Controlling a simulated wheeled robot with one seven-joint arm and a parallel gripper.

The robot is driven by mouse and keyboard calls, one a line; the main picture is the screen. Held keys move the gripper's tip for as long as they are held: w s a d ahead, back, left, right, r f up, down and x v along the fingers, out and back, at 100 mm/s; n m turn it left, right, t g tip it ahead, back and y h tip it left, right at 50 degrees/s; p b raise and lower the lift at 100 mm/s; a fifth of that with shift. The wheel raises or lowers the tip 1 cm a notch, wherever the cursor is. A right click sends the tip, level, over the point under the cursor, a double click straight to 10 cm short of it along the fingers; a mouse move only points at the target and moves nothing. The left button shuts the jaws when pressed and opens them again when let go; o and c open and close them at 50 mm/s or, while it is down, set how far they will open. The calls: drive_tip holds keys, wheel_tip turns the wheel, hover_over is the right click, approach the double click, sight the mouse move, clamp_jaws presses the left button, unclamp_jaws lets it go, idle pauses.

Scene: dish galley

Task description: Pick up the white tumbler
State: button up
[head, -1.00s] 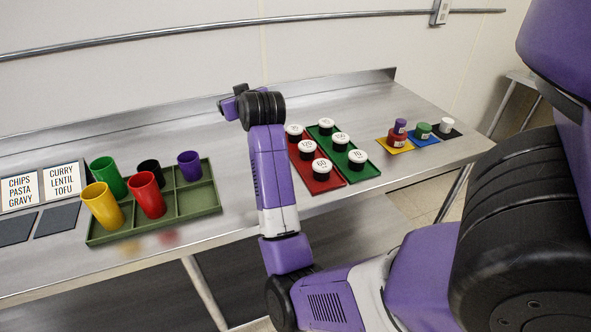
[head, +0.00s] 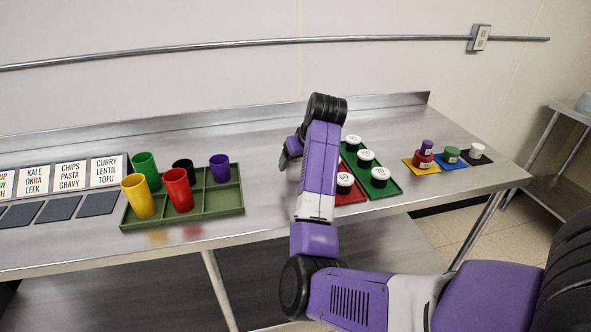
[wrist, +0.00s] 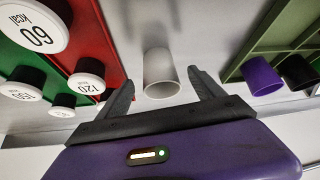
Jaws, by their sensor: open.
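The white tumbler (wrist: 160,75) shows in the wrist view, between the two fingers of my gripper (wrist: 160,84). The fingers are apart, one on each side of the tumbler, with visible gaps. I cannot tell how deep the tumbler sits between them. In the head view my gripper (head: 288,153) is low over the counter, between the green tray and the red mat.
The green compartment tray (head: 230,200) holds a purple tumbler (head: 219,168) and yellow, red, green and black ones. A red mat (head: 350,194) and a green mat (head: 392,189) carry white-lidded jars. Menu cards (head: 70,174) stand at left. Small coloured pots (head: 451,155) stand at right.

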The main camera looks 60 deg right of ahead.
sight(295, 166)
drive_tip(key=x, duration=0.4)
drive_tip(key=shift+w+d, duration=0.15)
drive_tip(key=shift+c, duration=0.3)
drive_tip(key=c, duration=1.4)
